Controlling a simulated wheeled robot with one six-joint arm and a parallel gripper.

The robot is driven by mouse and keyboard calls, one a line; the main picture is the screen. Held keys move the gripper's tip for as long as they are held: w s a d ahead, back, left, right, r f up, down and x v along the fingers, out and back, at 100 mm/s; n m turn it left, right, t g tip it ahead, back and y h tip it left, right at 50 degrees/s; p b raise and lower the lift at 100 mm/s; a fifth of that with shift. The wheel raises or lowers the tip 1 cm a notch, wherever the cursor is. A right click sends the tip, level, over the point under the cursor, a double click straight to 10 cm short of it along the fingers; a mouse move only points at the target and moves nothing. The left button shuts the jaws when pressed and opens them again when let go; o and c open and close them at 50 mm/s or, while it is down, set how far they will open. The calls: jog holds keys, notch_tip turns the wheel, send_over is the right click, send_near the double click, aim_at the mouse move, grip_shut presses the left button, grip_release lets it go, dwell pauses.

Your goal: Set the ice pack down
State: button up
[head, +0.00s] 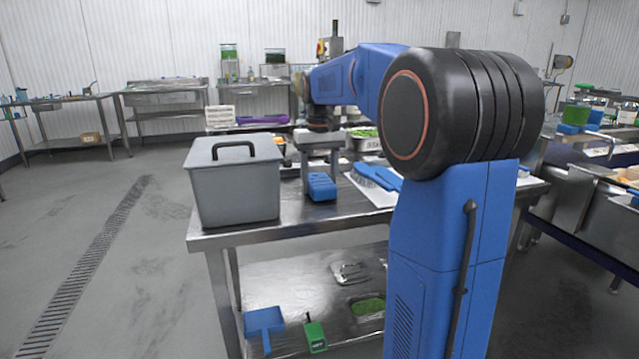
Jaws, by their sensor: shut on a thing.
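The ice pack (322,188) is a small blue block right of the grey lidded box, over the steel table (300,212). My gripper (320,170) points down from above and is shut on the ice pack. The ice pack is at or just above the table top; I cannot tell if it touches. My gripper's fingers partly hide its upper part.
The grey box (235,190) with a black handle stands at the table's left end. A blue brush (377,176) lies on a white board (368,194) to the right. Metal pans with food stand behind. The lower shelf (300,290) holds blue and green tools.

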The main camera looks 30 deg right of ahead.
jog(key=shift+f, duration=0.2)
jog(key=o, duration=0.9)
jog(key=shift+f, duration=0.15)
jog(key=o, duration=0.4)
